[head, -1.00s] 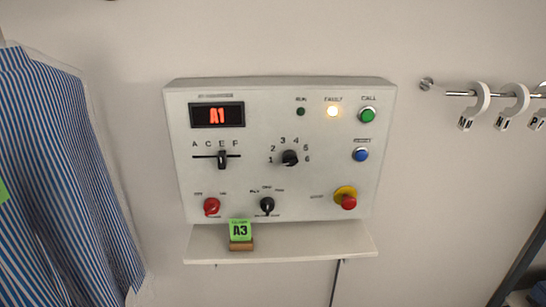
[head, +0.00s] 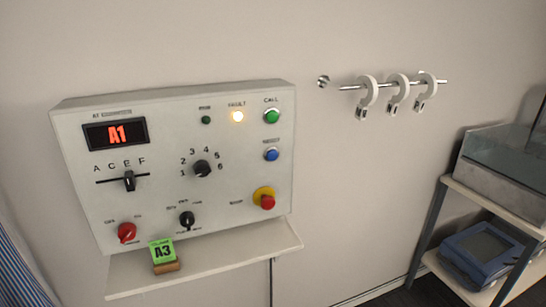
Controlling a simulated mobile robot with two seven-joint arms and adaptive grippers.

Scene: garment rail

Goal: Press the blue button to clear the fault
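The blue button (head: 271,154) is on the right side of the white control panel (head: 80,150), below the green CALL button (head: 271,116) and above the red emergency button (head: 267,202) on its yellow base. The FAULT lamp (head: 237,116) glows warm white at the top of the panel. The display (head: 116,133) reads A1 in red. Neither of my grippers shows in the head view.
A small shelf (head: 225,262) under the panel bears a green A3 card (head: 161,251) on a wooden block. Striped cloth (head: 14,280) hangs at lower left.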

